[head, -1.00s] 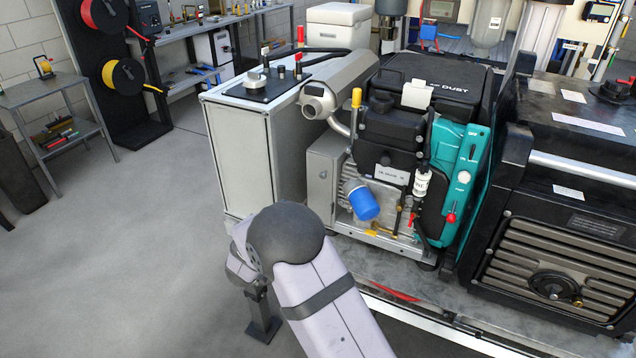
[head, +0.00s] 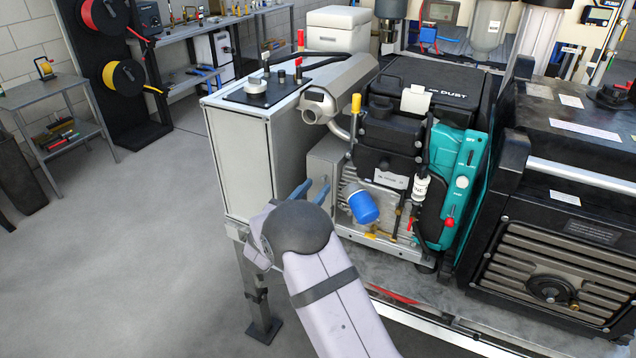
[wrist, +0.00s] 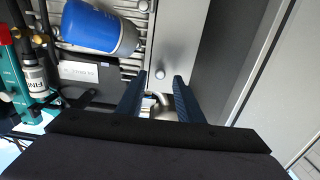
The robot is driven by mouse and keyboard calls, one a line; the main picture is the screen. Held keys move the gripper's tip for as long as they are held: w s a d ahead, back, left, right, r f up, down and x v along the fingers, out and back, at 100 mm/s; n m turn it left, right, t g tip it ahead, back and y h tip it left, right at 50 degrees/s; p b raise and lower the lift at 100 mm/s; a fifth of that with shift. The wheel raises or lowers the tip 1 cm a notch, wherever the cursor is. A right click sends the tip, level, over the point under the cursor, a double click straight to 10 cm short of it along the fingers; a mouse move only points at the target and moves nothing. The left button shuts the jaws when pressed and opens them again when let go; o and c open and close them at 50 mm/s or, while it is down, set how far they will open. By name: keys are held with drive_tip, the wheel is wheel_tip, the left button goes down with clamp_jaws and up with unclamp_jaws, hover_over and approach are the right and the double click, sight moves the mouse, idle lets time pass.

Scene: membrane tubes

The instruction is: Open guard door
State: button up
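A plain grey panel, which looks like the guard door (head: 325,164), stands upright between the white cabinet and the engine. It fills the upper middle of the wrist view (wrist: 183,35). A small round silver knob (wrist: 160,74) is on its face. My gripper (head: 309,184) is open, with its blue fingers pointing at the panel. In the wrist view, my gripper's fingertips (wrist: 159,75) lie on either side of the knob with gaps on both sides. No touch is visible, and I cannot tell the depth between fingertips and knob.
A blue filter (head: 363,205) sticks out from the engine (head: 395,150) just right of my gripper. The white cabinet (head: 240,160) stands close on the left. A black generator unit (head: 560,230) is at the right. The floor (head: 150,260) at left is free.

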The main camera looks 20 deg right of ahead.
drive_tip(key=shift+x, duration=1.2)
drive_tip(key=shift+c, duration=0.2)
clamp_jaws()
drive_tip(key=shift+a+g, duration=0.2)
drive_tip(key=shift+g, duration=0.1)
drive_tip(key=shift+w+a+f+m+g+h+b, duration=0.1)
drive_tip(key=shift+a+m+g+h+b, duration=0.6)
drive_tip(key=shift+m+g+h+b, duration=0.5)
drive_tip(key=shift+w+a+f+m+g+h+b, duration=0.1)
drive_tip(key=shift+a+m+g+h+b, duration=0.75)
drive_tip(key=shift+g, duration=0.55)
drive_tip(key=shift+m+g+b, duration=0.3)
drive_tip(key=shift+m+b, duration=0.05)
drive_tip(key=shift+w+a+r+m+g+h+b, duration=0.15)
drive_tip(key=shift+m+g+b, duration=0.15)
drive_tip(key=shift+g+b, duration=0.2)
drive_tip(key=shift+a+r+m+g+h+b, duration=0.1)
drive_tip(key=shift+a+m+g+b, duration=0.15)
drive_tip(key=shift+g+b, duration=0.2)
